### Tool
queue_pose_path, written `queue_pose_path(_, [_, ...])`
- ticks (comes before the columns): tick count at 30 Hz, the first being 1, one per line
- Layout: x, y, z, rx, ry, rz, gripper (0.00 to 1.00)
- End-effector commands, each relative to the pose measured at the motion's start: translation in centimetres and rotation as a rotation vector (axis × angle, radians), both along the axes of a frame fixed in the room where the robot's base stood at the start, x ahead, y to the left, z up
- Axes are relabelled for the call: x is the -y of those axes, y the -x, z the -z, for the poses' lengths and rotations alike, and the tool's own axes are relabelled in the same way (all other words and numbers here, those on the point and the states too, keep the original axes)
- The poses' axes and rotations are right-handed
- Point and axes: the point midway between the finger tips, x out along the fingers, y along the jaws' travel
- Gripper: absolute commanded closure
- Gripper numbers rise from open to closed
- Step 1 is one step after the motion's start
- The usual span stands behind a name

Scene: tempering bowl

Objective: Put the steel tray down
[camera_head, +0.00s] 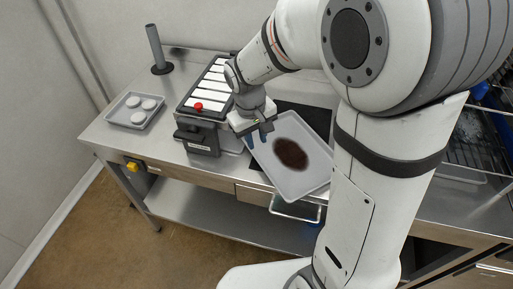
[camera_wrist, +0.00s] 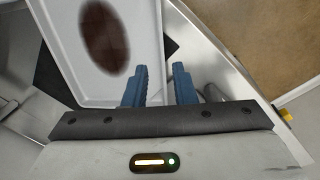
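The steel tray (camera_head: 307,183) is a pale grey, shallow rectangle with a dark brown round patch (camera_head: 290,153) on its floor. It lies askew to the counter, and its near corner reaches past the counter's front edge. I cannot tell whether it rests on the counter or hangs just above it. My gripper (camera_head: 260,135) is at its left corner. In the wrist view the two blue fingers (camera_wrist: 159,88) stand apart, with the tray's side rim (camera_wrist: 161,40) between them. I cannot tell whether they press on it.
A machine with white slots and a red knob (camera_head: 198,106) stands just left of my gripper. A small tray with white discs (camera_head: 120,114) and an upright grey post (camera_head: 156,48) are further left. A dark panel (camera_head: 305,112) lies behind the steel tray. A wire rack (camera_head: 470,140) is at right.

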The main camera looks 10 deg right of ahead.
Motion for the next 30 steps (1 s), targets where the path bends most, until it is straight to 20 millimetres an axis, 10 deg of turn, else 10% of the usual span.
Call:
queue_pose_path(8, [1.7,1.7,-3.0,0.033,-0.025,0.052,0.76])
queue_pose_path(18, [7.9,10.4,-8.0,0.178,-0.131,0.284,0.76])
queue_pose_path(30, [9.0,14.4,-8.5,0.243,-0.173,0.379,0.7])
